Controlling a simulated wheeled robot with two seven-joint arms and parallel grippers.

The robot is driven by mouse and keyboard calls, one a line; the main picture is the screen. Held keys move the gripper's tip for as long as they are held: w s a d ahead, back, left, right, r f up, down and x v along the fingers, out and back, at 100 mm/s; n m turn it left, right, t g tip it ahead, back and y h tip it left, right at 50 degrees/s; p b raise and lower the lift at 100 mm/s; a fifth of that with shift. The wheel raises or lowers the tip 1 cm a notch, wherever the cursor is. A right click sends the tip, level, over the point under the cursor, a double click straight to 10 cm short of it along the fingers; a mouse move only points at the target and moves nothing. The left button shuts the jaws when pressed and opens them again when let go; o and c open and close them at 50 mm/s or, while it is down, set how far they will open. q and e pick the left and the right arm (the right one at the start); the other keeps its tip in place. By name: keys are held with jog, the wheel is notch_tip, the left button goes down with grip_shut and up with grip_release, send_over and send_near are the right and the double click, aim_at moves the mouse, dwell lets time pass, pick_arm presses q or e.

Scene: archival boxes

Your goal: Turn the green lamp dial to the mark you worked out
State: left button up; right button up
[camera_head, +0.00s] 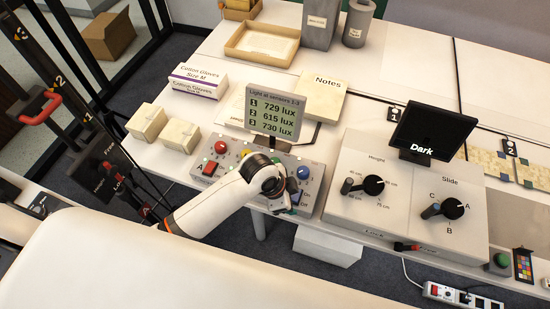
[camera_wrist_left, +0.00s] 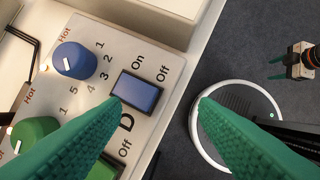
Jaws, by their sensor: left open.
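My right gripper (camera_wrist_left: 277,68) is far off above the floor, fingers apart. A display (camera_head: 273,112) reads 729, 615 and 730 lux.
Red (camera_head: 220,147) and yellow (camera_head: 245,154) dials stand left of my arm. The Height and Slide box (camera_head: 400,195), with a screen (camera_head: 432,132) reading "Dark", stands to the right. A Notes pad (camera_head: 322,98) and glove boxes (camera_head: 198,82) lie behind the panel.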

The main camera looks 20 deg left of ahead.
pick_arm(q)
jog(key=w+r+m, duration=0.2)
jog(key=w+m, duration=0.1)
jog(key=shift+d, duration=0.4)
jog(key=w+a+r+m+g+y, duration=0.1)
jog(key=w+a+r+m, duration=0.15)
jog(key=m, duration=0.25)
notch_tip(320, 180, up, 4)
jog(key=m+g+y, duration=0.1)
jog(key=m+y, duration=0.2)
jog(key=m, duration=0.1)
send_over(274, 160)
jog(key=f+p, duration=0.1)
jog(key=f, duration=0.6)
jog(key=f+p, duration=0.1)
jog(key=f, duration=0.3)
jog(key=shift+s+d+p, duration=0.15)
jog(key=shift+s+p, duration=0.1)
jog(key=shift+p, duration=0.1)
jog(key=shift+r, duration=0.1)
jog(key=c, duration=1)
